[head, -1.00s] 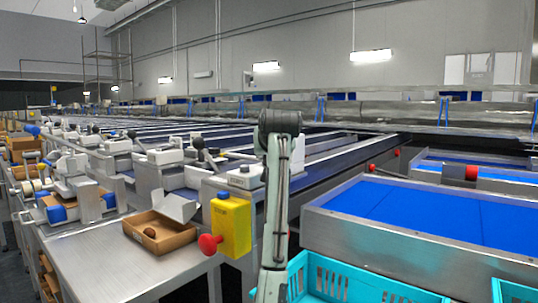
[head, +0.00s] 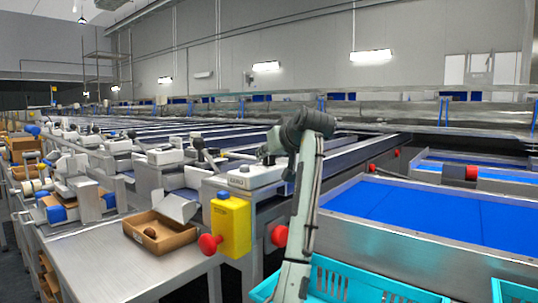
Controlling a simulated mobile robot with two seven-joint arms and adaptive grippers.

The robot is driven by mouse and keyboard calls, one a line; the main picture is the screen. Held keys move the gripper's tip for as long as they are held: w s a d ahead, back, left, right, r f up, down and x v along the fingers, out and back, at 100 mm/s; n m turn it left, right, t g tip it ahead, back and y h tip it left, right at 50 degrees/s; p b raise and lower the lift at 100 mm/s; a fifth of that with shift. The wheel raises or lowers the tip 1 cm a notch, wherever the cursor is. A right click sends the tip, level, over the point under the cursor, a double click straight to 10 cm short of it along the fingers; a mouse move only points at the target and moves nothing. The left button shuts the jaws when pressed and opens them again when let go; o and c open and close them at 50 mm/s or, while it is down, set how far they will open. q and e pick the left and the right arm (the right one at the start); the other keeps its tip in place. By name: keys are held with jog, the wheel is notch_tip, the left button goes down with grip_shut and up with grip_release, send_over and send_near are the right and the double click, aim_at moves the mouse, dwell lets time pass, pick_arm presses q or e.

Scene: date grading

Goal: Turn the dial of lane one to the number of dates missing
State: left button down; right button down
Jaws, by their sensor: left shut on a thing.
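The lane one unit (head: 238,181) is a white housing on the nearest steel cabinet, behind the yellow box. My left gripper (head: 268,158) is small and dark, low over the right part of this housing. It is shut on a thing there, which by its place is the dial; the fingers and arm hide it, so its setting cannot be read. An open brown carton (head: 178,241) stands on the steel table (head: 95,262). One dark date (head: 150,233) shows inside it; the rest of its inside is partly hidden. My right gripper is not in view.
A yellow box (head: 231,226) with a red button (head: 209,243) sticks out below the unit. Turquoise crates (head: 365,287) stand at the lower right by a blue belt (head: 430,215). More lanes run back at left.

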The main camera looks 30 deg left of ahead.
pick_arm(q)
jog(key=c, duration=1.3)
grip_release()
jog(key=shift+o, duration=0.2)
jog(key=v, duration=1.2)
jog(key=shift+s+f, duration=0.15)
